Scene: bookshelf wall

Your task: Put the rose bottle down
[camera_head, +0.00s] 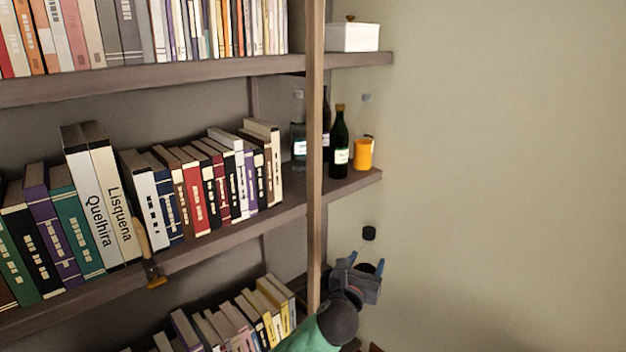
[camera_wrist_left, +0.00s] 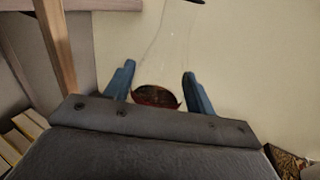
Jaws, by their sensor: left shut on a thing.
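The rose bottle is clear glass with a dark red bottom (camera_wrist_left: 155,96) in the left wrist view, between the two blue fingers. In the head view its dark cap (camera_head: 369,233) shows above the gripper, and the clear glass is hard to see against the wall. My left gripper (camera_head: 366,268) is shut on the bottle, right of the shelf's wooden post and below the middle shelf's right end. The gripper shows in the left wrist view (camera_wrist_left: 159,72) too. The bottle looks roughly upright in the head view. My right gripper is not in view.
The wooden post (camera_head: 315,150) stands left of the gripper. Books fill the shelves leftward. A hammer-like tool (camera_head: 146,250) is at the middle shelf's edge.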

